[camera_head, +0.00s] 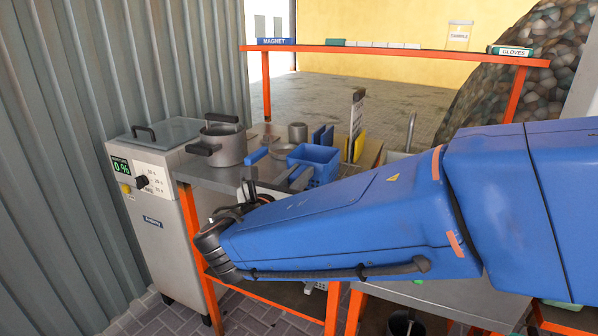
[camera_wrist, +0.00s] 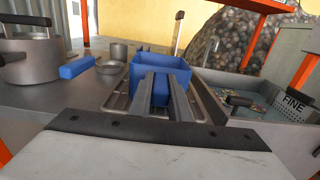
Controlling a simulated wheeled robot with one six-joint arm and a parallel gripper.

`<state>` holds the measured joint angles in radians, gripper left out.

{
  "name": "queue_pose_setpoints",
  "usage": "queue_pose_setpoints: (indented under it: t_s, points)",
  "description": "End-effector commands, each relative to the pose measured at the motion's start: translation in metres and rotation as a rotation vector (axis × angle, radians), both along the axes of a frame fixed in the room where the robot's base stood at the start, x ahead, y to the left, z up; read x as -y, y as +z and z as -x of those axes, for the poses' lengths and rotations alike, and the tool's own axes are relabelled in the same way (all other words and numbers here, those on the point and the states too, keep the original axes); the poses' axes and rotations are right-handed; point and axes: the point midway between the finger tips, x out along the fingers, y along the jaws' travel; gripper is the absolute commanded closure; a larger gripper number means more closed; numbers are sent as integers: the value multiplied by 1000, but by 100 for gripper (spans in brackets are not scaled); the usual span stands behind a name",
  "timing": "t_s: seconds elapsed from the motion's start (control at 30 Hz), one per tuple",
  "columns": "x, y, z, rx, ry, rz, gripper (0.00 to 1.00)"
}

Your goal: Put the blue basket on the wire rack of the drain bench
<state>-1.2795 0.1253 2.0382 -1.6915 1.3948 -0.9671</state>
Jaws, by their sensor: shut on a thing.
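The blue basket (camera_head: 318,156) is an open box above the metal bench; it also shows in the wrist view (camera_wrist: 172,66). My gripper (camera_wrist: 160,84) is shut on the basket's near side, with a blue part between its two grey fingers. The wire rack (camera_wrist: 116,101) shows as metal bars around and under the basket in the wrist view. The basket looks upright over the rack. I cannot tell whether its bottom touches the bars, since the fingers hide it.
A steel pot (camera_head: 222,146) and a blue block (camera_head: 257,155) stand left of the basket, with a small metal cup (camera_head: 298,132) behind. A basin (camera_wrist: 250,92) with a sieve marked FINE is at the right. An orange-edged shelf (camera_head: 390,50) spans the back.

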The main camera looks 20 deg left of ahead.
Motion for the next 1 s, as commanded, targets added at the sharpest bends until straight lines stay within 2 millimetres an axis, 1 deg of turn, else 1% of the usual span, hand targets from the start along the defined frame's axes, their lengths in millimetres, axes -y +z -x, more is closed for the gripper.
queue_pose_setpoints:
  t_s: [0.2,0.23,0.27,0.3,0.33,0.63,0.73,0.87,1.0]
  points:
    - [0,0,0,0,0,0,100]
    - [0,0,0,0,0,0,81]
    - [0,0,0,0,0,0,74]
    - [0,0,0,0,0,0,64]
    - [0,0,0,0,0,0,61]
    - [0,0,1,0,0,0,61]
    - [-1,0,6,-1,1,0,61]
    - [-3,0,22,0,3,0,61]
    - [-4,0,46,0,3,-1,61]
